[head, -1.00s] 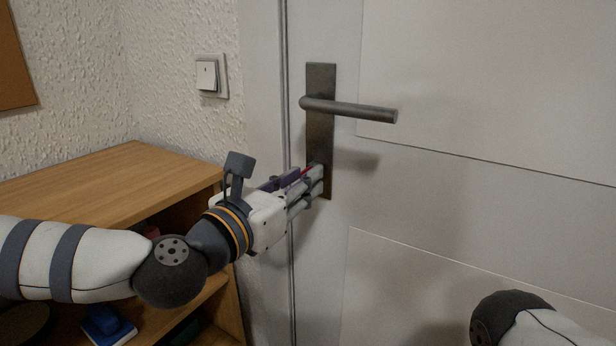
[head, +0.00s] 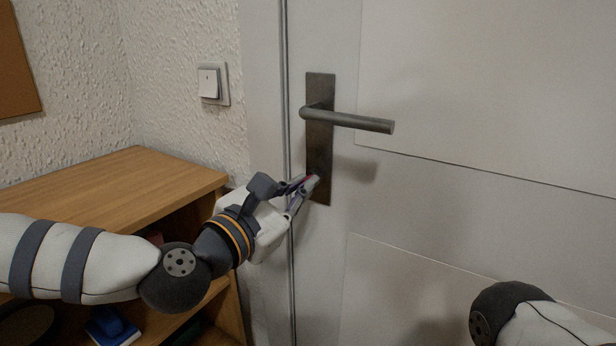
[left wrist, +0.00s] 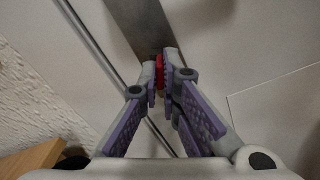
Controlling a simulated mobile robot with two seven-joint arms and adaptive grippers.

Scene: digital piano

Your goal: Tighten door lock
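The white door (head: 450,80) carries a dark metal lock plate (head: 319,145) with a lever handle (head: 350,121) pointing right, about level. My left gripper (head: 312,183) is at the lower part of the plate, below the handle. In the left wrist view, a small red piece (left wrist: 159,72) sits between the fingertips of the left gripper (left wrist: 164,70), which are closed on it, in front of the plate (left wrist: 140,22). The fingers hide the keyhole area, so I cannot tell how the red piece meets the lock. My right gripper is out of view; only part of that arm shows at bottom right.
A wooden shelf (head: 110,180) stands left of the door, under my left arm, with a blue object (head: 112,326) on a lower board. A light switch (head: 213,84) is on the textured wall. The door face right of the handle is clear.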

